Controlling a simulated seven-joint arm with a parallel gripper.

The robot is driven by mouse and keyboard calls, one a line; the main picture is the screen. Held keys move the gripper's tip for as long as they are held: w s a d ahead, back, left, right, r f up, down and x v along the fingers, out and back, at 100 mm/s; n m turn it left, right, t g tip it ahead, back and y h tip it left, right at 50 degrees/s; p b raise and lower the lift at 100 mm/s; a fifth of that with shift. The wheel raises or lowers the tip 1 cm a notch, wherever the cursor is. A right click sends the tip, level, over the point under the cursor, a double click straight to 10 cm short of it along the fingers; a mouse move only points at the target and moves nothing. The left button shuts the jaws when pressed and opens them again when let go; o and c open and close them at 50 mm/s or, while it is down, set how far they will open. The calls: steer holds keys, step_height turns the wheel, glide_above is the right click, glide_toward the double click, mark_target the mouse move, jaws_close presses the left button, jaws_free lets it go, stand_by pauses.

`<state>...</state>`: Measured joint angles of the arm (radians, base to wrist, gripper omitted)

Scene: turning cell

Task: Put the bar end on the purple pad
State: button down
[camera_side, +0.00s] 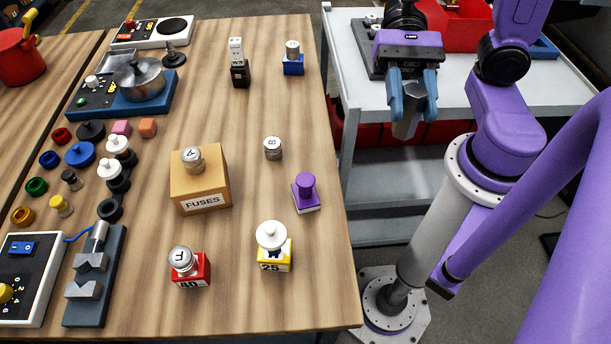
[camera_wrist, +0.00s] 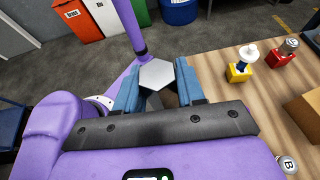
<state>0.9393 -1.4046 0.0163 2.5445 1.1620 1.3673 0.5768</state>
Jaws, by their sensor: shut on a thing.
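The bar end (camera_side: 405,124) is a grey metal hexagonal piece. My gripper (camera_side: 412,100) is shut on it, with its blue fingers on either side, above the grey cart at the right of the side view. In the wrist view the bar end's flat hexagonal face (camera_wrist: 157,74) shows between the fingers (camera_wrist: 160,88). A purple block with a pale lower edge (camera_side: 306,203) stands on the wooden table near its right edge, left of and below my gripper in the side view. A purple knob-shaped piece (camera_side: 306,182) sits on top of it. I see no other purple pad.
The wooden table (camera_side: 235,120) also bears a FUSES box (camera_side: 202,190), a loose metal cylinder (camera_side: 273,148), and red (camera_side: 195,275), yellow (camera_side: 274,257) and blue (camera_side: 293,67) blocks with pieces on top. Beneath my gripper is the cart (camera_side: 350,50), with a floor gap beside the table.

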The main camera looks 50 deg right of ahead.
steer(key=shift+w+a+r+m+t+y, duration=0.1)
steer(key=shift+a+r+m+t+y, duration=0.15)
steer(key=shift+r+m+t+y, duration=0.2)
steer(key=shift+w+a+r+m+t+y, duration=0.1)
steer(key=shift+a+r+m+t+y, duration=0.2)
steer(key=shift+r+m, duration=0.2)
steer(key=shift+w, duration=0.1)
steer(key=w+a+f, duration=0.4)
steer(key=w+a, duration=0.2)
steer(key=w, duration=0.1)
glide_above(305, 180)
step_height(305, 180, down, 6)
steer(key=shift+f, duration=1.4)
steer(key=c, duration=0.7)
jaws_free()
steer(key=shift+f, duration=0.15)
